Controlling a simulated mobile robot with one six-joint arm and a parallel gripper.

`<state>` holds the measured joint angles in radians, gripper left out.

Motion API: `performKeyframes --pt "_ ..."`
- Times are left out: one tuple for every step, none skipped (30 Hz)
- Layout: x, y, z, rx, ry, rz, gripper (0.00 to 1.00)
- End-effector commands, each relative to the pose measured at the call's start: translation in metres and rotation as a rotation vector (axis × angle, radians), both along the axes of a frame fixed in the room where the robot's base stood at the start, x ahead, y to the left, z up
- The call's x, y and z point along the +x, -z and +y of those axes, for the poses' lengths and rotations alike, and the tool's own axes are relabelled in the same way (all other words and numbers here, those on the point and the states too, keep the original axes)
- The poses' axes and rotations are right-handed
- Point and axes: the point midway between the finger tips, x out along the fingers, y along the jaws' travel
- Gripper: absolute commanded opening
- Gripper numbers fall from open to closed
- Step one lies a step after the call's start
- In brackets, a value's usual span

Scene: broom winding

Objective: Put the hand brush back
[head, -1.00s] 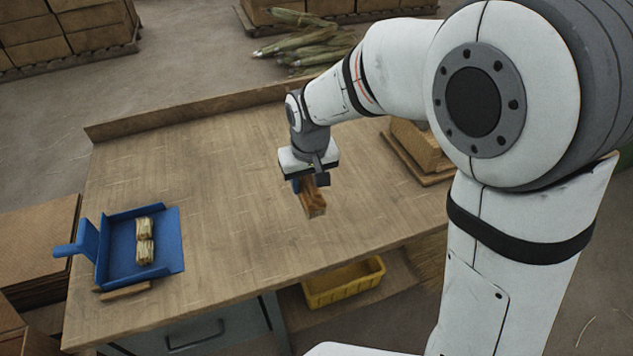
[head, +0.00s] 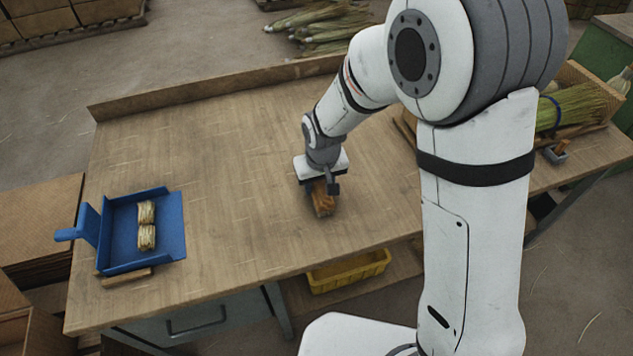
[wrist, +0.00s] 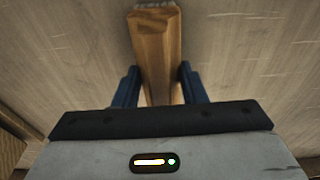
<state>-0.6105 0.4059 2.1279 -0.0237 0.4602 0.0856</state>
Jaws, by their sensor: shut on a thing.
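The hand brush (head: 322,202) is a brown wooden block held under my gripper, over the middle of the wooden workbench (head: 240,220). My gripper (head: 319,186) is shut on it. In the wrist view the brush (wrist: 156,50) runs lengthwise between the two blue fingers of my gripper (wrist: 158,88). The brush is just above or on the bench top; I cannot tell which.
A thin wooden strip (head: 127,277) lies by the dustpan's front edge. A yellow bin (head: 349,271) sits below the bench's front edge. At right, straw (head: 572,106) lies on another table. A raised board (head: 215,90) edges the bench's back. Much of the bench top is clear.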

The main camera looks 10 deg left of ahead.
Motion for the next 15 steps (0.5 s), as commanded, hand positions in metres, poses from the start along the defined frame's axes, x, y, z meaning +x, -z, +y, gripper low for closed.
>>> performKeyframes --pt "-0.0001 0.0017 0.0002 0.000 0.000 0.000 0.18" --pt "0.0001 0.0016 0.0003 0.001 0.000 -0.001 0.18" --pt "0.0002 0.0012 0.0004 0.001 0.000 -0.001 0.18" --pt "0.0002 0.0011 0.0004 0.001 0.000 -0.002 0.18" --pt "0.0002 0.0011 0.0004 0.001 0.000 -0.002 0.18" --pt "0.0001 0.0011 0.0005 0.001 0.000 -0.002 0.18" --pt "0.0002 0.0015 0.0006 0.001 -0.001 -0.002 0.18" --pt "0.0002 0.0023 0.0006 0.001 -0.001 -0.002 0.18" --pt "0.0001 0.0040 0.0006 0.000 -0.001 -0.001 0.18" --pt "0.0001 0.0052 0.0006 0.000 -0.001 -0.001 0.18" --pt "0.0000 0.0051 0.0007 0.000 -0.001 -0.001 0.39" --pt "0.0000 0.0040 0.0007 0.000 -0.001 -0.001 0.42" --pt "0.0000 0.0039 0.0008 0.000 -0.001 -0.001 0.44" --pt "-0.0001 0.0039 0.0007 0.000 -0.001 -0.001 0.47" --pt "-0.0001 0.0039 0.0007 0.000 -0.001 -0.001 0.50"
